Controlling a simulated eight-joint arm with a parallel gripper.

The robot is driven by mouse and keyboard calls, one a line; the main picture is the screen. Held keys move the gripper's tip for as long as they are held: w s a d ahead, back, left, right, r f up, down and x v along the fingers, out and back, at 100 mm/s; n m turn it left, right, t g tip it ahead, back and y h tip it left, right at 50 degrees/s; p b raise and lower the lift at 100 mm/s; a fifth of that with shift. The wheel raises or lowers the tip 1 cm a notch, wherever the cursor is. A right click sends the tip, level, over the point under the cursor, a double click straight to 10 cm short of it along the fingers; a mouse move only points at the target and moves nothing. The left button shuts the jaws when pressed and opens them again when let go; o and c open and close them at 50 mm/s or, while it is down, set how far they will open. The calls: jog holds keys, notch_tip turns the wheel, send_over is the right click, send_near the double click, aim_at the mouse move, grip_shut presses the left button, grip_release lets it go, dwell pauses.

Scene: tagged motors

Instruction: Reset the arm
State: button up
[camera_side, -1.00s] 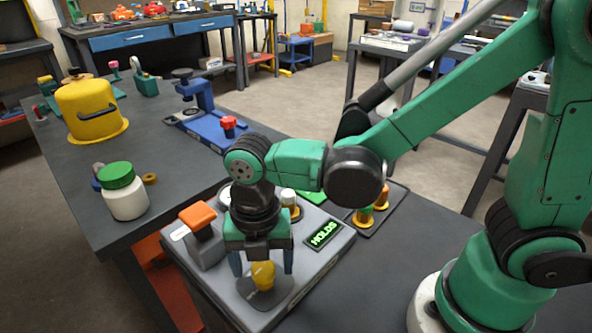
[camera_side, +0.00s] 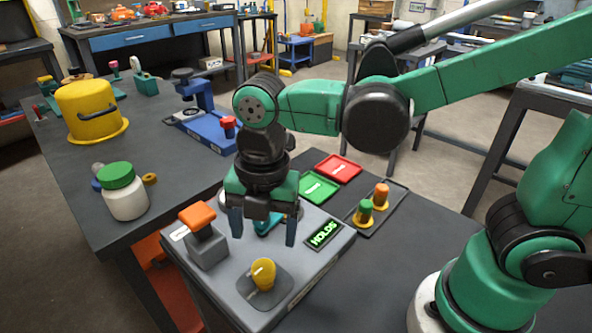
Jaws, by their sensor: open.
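My gripper (camera_side: 264,238) is open and empty, its two fingers pointing down above the grey test station (camera_side: 215,270). A yellow motor (camera_side: 263,273) with a small tag stands on a dark pad at the front of the station, below my fingertips and apart from them. A display (camera_side: 324,234) on the station reads "HOLDS" in green. An orange-topped block (camera_side: 198,216) stands at the station's left. A teal item (camera_side: 267,224) on the station is partly hidden behind my fingers.
A green plate (camera_side: 318,188) and a red plate (camera_side: 339,168) lie behind the station. A dark tray (camera_side: 391,212) to the right holds a green-topped and an orange motor. A white jar (camera_side: 125,195), a yellow canister (camera_side: 88,110) and a blue fixture (camera_side: 200,120) stand on the left bench.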

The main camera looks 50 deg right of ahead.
jog(key=d+r+m+t, duration=0.2)
jog(key=d+m+t, duration=0.4)
jog(key=m, duration=1.8)
jog(key=d, duration=0.6)
jog(key=shift+w+d+r+m+t, duration=0.15)
jog(key=shift+w+d+m+t, duration=0.15)
jog(key=shift+w+m, duration=0.1)
jog(key=shift+a, duration=0.1)
